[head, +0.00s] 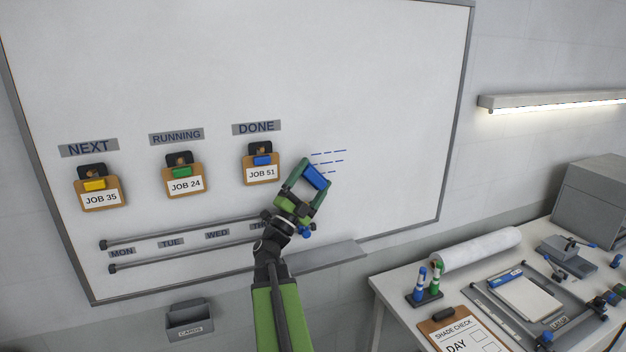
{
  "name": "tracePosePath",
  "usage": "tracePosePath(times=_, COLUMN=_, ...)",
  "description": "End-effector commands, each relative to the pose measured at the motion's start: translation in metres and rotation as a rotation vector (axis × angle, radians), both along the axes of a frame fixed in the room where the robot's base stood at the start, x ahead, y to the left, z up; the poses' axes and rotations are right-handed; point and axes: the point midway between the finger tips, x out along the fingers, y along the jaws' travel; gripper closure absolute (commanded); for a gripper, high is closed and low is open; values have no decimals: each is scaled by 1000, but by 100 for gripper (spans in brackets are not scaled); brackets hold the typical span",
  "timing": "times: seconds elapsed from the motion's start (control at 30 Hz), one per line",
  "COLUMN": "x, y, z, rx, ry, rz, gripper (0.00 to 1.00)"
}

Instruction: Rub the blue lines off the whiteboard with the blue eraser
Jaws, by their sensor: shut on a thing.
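The whiteboard (400,120) fills the left and middle of the head view. Several short dashed blue lines (328,153) are on it, right of the DONE column. My gripper (315,178) is shut on the blue eraser (314,176), a blue block between its green fingers. The eraser is at the left end of the lines and overlaps the lower ones in the picture. I cannot tell whether it touches the board. Part of the lines may be hidden behind the eraser and fingers.
Job cards hang left of the gripper, the nearest being JOB 51 (261,170). Rails (180,232) with day labels lie below. A grey ledge (320,257) runs under the board. A table (395,285) with markers and clipboard stands right. Bare board lies right of the lines.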

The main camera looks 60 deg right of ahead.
Motion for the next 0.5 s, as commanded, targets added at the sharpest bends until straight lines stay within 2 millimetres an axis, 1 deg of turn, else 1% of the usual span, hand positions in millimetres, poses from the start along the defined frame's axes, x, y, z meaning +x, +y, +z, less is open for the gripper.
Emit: tracePosePath(times=0.5, x=5, y=-3, z=0, rx=0, ry=0, rz=1, gripper=62)
